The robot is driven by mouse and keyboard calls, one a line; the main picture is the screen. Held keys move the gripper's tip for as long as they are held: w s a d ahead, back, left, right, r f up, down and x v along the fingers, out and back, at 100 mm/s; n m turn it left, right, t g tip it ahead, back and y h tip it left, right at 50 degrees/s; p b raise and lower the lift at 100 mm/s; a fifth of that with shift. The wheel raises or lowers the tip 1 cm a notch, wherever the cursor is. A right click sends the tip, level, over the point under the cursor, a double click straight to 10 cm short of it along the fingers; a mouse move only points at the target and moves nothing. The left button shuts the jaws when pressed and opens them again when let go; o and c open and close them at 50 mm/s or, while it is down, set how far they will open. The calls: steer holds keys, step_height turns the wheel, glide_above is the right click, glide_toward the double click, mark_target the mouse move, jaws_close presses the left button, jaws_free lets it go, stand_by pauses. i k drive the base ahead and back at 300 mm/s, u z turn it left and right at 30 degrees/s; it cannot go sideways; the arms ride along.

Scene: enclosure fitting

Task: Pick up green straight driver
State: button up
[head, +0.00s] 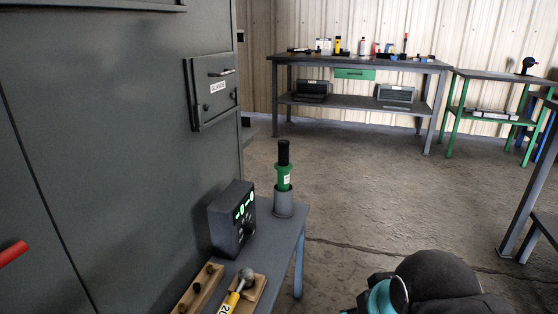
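A green straight driver (284,178) with a black upper end stands upright in a grey cylindrical holder (283,203) on a small grey bench (278,240). A small pale label shows on its green body. Its lower end is hidden inside the holder. Nothing of mine touches it. Part of my arm shows at the bottom right, apart from the driver. My gripper's fingers are not visible.
A dark control box (226,222) with green lit marks stands left of the holder. In front lie wooden blocks (198,287) and a yellow tool (236,293). A grey cabinet (110,130) walls the left. Open floor lies right; workbenches (365,63) stand behind.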

mark_target(284, 166)
steer(key=z, duration=0.25)
steer(key=k, duration=0.9)
steer(key=z, duration=1.25)
steer(key=i, duration=1.8)
steer(key=u, duration=0.95)
steer(key=i, duration=0.9)
steer(key=u, duration=1.1)
